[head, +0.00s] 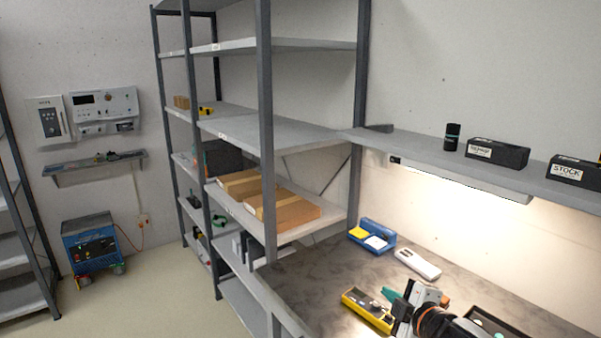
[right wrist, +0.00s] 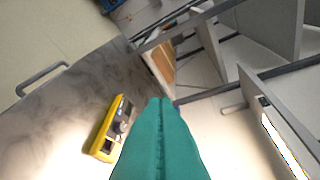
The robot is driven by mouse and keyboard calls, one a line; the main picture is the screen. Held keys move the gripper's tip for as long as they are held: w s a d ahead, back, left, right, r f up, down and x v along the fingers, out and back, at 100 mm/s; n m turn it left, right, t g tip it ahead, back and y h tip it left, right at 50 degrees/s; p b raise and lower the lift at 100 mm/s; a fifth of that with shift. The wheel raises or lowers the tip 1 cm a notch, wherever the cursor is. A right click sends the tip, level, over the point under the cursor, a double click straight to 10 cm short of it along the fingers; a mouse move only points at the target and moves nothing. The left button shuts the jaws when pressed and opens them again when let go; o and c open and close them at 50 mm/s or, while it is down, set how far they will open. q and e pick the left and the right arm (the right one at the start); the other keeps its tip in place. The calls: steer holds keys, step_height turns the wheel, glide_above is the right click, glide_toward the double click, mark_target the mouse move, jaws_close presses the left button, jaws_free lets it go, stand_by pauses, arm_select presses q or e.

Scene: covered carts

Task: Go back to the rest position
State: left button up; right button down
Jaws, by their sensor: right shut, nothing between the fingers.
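My right gripper (head: 389,294) is over the grey worktop at the lower right of the head view. Its teal fingers also fill the lower middle of the right wrist view (right wrist: 160,104), pressed together along their length with nothing between them. A yellow and black device (head: 367,310) is beside the gripper, on its left in the head view. That device also shows left of the fingers in the right wrist view (right wrist: 110,128). My left gripper is not in view.
The worktop (head: 310,285) also bears a blue holder (head: 372,236), a white handheld device (head: 417,264) and a dark tray (head: 492,324), partly hidden by my arm. A wall shelf (head: 430,160) with black boxes hangs above. A tall shelf rack (head: 266,130) stands left, with open floor beyond.

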steer(key=s+a+f+m+g+h, duration=0.1)
steer(key=s+a+f+m+g, duration=0.2)
steer(key=s+f, duration=0.45)
steer(key=s+d+f+m+g+h, duration=0.15)
steer(key=s+f+m, duration=0.25)
steer(key=s, duration=0.5)
steer(key=s+d+f+m+g+h, duration=0.1)
steer(key=s+d+f+m+g, duration=0.2)
steer(key=s, duration=0.6)
steer(key=s+f+m+g+h, duration=0.1)
steer(key=s+f+m+g, duration=0.3)
steer(key=s, duration=0.5)
steer(key=s+f+x, duration=0.1)
steer(key=s+x, duration=0.2)
steer(key=x, duration=1)
steer(key=s+x, duration=0.3)
steer(key=x, duration=1)
steer(key=s+d+f+g, duration=0.1)
steer(key=s+d+f, duration=0.2)
steer(key=s+f, duration=1.4)
steer(key=shift+d+f, duration=0.15)
